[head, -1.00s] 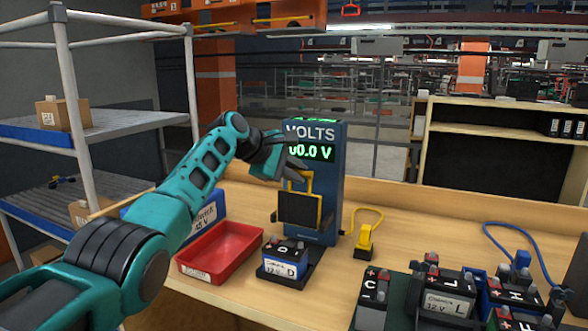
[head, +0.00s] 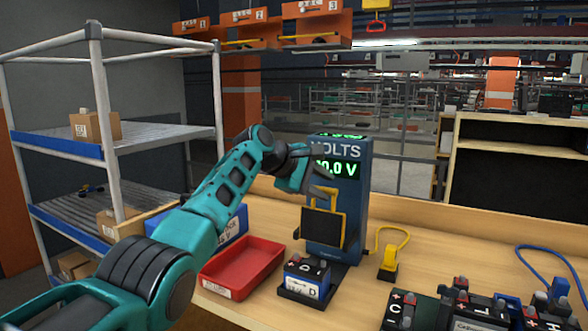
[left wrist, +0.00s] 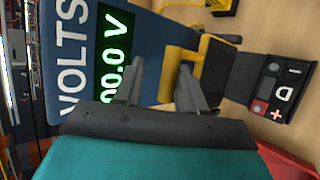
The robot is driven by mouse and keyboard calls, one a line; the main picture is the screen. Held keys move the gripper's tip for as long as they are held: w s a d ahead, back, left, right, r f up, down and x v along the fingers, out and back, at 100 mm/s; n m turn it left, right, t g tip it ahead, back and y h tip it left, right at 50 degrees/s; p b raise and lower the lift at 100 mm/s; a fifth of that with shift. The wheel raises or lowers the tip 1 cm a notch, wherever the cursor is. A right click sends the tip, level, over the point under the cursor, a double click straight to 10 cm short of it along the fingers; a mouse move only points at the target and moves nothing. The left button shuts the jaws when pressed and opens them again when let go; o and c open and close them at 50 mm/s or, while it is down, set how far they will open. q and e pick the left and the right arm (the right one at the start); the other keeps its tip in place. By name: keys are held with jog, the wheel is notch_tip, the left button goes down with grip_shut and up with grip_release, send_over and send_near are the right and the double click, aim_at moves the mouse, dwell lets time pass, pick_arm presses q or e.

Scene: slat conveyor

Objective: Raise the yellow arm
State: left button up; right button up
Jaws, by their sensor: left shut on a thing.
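The yellow arm (head: 343,229) is a yellow frame around a black plate on the front of the blue volts meter (head: 350,200). It sits below the meter's green display, above the battery marked D (head: 303,276). My left gripper (head: 321,193) is at the top of the yellow arm, shut on it. In the left wrist view, the yellow arm (left wrist: 213,62) has its bar between the two fingers of my left gripper (left wrist: 162,75), and the battery D (left wrist: 283,88) lies to the right. The display is partly covered by my gripper. My right gripper is not in view.
A red tray (head: 242,268) stands left of the battery D. A yellow plug with a looped cord (head: 389,262) is right of the meter. Several batteries (head: 402,308) stand at the front right. A metal shelf (head: 110,145) is at the left.

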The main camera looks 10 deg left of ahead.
pick_arm(q)
jog(key=shift+s+a+r, duration=0.1)
jog(key=shift+a+r, duration=0.2)
jog(key=shift+r, duration=0.45)
jog(key=b+v, duration=0.1)
jog(key=v, duration=1)
jog(key=shift+s+a+f+b, duration=0.2)
jog(key=shift+s+a+b, duration=0.05)
jog(key=shift+s+b, duration=0.15)
